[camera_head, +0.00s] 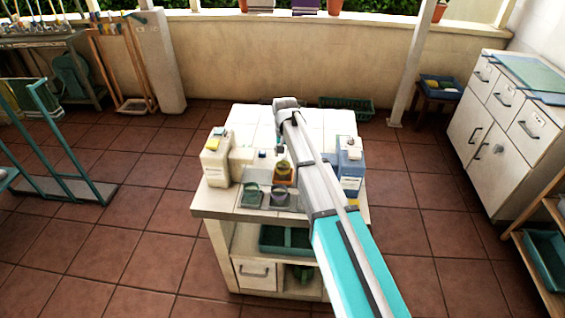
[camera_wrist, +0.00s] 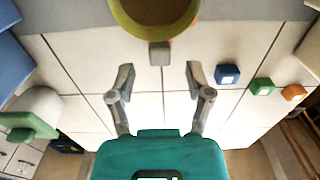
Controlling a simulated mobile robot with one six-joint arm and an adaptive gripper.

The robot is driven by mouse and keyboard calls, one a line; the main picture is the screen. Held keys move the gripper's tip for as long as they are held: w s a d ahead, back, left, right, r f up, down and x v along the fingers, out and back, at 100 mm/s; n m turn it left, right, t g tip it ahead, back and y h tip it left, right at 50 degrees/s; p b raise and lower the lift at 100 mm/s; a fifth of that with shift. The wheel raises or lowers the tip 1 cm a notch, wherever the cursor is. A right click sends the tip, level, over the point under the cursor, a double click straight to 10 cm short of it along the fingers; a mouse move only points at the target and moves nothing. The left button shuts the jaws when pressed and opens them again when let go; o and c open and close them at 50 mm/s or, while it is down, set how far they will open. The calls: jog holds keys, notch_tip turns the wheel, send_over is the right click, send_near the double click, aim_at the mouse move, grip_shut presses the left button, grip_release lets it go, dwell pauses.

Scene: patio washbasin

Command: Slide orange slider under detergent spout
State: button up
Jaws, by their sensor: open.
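The orange slider (camera_head: 283,179) sits near the front middle of the white counter in the camera_head view, with a yellow-olive cup (camera_head: 281,166) on it. In the camera_wrist view the round cup (camera_wrist: 154,14) is at the top edge, with a small grey block (camera_wrist: 159,54) below it. My gripper (camera_wrist: 159,73) is open and empty, its fingertips apart on either side of that block's line, short of it. My arm partly hides the gripper in the camera_head view. A cream dispenser (camera_head: 215,160) stands at the left and a blue dispenser (camera_head: 350,165) at the right.
Small blue (camera_wrist: 228,74), green (camera_wrist: 262,86) and orange (camera_wrist: 293,93) blocks lie right in the camera_wrist view. A white part with a green end (camera_wrist: 30,131) is left. The tiled counter between is bare.

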jog(key=shift+f+b, duration=0.95)
jog(key=shift+f, duration=0.3)
grip_shut()
